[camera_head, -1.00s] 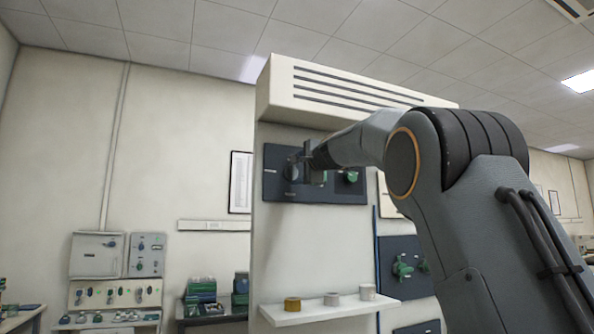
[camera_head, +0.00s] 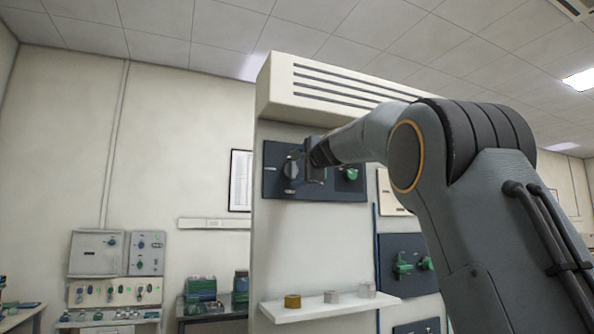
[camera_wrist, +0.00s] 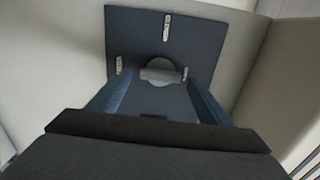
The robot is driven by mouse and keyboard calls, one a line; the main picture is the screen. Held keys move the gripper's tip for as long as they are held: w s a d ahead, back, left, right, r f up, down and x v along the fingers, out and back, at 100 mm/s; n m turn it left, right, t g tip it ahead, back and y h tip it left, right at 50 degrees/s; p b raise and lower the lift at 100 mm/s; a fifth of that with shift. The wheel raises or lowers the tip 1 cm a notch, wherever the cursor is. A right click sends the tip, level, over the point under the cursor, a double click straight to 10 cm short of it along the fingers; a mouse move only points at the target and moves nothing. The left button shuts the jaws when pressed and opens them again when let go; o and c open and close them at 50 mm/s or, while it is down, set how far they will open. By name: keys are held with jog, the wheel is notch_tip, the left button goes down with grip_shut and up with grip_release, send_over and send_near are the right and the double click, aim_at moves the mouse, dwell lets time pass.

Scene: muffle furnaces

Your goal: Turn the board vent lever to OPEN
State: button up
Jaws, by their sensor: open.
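The dark board (camera_head: 270,184) is fixed to a pale column. Its vent lever (camera_head: 291,171) is a dark round knob at the board's left part. In the wrist view the lever (camera_wrist: 160,75) is a grey disc with a bar lying roughly level across it. Small pale labels sit above, left and right of it, too small to read. My gripper (camera_head: 307,163) is in front of the board, just right of the lever in the head view. In the wrist view its blue fingers (camera_wrist: 160,88) are open, spread to either side below the lever, apart from it.
A green knob (camera_head: 350,174) sits on the board's right part, near my arm. A vent hood (camera_head: 330,88) juts out above. A shelf (camera_head: 325,309) with several small round pieces is below. Another dark panel with green handles (camera_head: 403,265) is lower right.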

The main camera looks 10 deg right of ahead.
jog(key=s+d+b, duration=0.1)
jog(key=s+b, duration=0.2)
jog(key=s, duration=0.4)
jog(key=shift+d, duration=0.2)
dwell(0.3)
